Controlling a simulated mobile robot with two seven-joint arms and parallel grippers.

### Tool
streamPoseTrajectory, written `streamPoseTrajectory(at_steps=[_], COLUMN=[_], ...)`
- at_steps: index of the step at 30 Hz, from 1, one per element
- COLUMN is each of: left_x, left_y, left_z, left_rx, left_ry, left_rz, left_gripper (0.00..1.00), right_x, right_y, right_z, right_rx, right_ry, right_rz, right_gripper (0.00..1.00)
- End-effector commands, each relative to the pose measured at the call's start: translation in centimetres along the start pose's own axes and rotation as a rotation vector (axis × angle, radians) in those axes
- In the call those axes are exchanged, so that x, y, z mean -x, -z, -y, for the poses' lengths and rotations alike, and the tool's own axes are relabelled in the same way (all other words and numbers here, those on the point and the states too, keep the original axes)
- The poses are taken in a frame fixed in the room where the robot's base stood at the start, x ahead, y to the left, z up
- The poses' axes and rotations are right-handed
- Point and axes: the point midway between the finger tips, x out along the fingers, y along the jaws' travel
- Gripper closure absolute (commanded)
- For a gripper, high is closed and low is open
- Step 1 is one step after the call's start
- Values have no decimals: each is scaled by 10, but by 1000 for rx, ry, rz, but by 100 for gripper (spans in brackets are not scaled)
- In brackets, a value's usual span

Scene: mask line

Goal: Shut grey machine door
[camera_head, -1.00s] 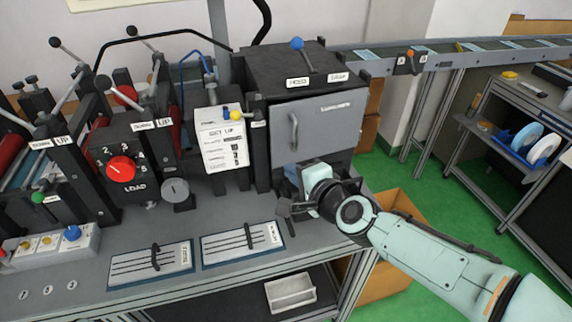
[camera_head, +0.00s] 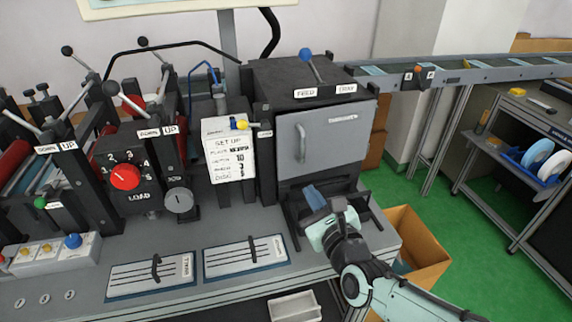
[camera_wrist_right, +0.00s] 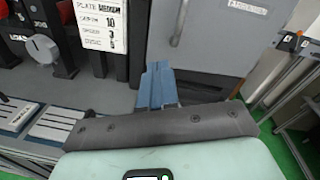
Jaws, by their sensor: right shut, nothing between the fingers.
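The grey machine door (camera_head: 345,140) is on the front of the dark machine box (camera_head: 300,72), with an upright handle (camera_head: 301,143) on its left side. It sits close to the box front; I cannot tell whether a thin gap is left. It also shows in the right wrist view (camera_wrist_right: 215,40), with its handle (camera_wrist_right: 181,22) above my fingers. My right gripper (camera_head: 313,194) is shut and empty, in front of the opening below the door. Its blue fingers show in the right wrist view (camera_wrist_right: 157,86). My left gripper is not in view.
Two slider panels (camera_head: 245,257) lie on the bench front. A LOAD dial (camera_head: 125,177) and levers stand left of the box. A cardboard box (camera_head: 415,245) stands on the floor at right. A conveyor (camera_head: 450,75) runs behind to the right.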

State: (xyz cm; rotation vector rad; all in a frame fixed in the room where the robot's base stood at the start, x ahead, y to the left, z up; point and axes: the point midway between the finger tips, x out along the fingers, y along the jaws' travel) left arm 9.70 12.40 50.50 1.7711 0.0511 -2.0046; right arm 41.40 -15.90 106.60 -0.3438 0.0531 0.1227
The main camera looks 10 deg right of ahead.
Motion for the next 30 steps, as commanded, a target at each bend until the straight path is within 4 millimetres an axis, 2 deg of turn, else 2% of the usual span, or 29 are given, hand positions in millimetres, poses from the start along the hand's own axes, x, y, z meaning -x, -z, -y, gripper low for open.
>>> streamPoseTrajectory(at_steps=[3, 6, 13, 30], left_x=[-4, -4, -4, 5], left_y=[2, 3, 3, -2], left_z=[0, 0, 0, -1], left_rx=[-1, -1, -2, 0], left_ry=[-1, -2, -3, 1], left_rz=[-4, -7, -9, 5], left_gripper=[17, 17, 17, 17], right_x=[1, 2, -7, -102], right_y=[3, 2, 1, -8], right_z=[-4, -7, -9, -10], right_rx=[-176, -275, -342, -346], right_ry=[0, -6, -13, -16], right_rz=[39, 62, 77, 76], right_gripper=[100, 100, 100, 100])
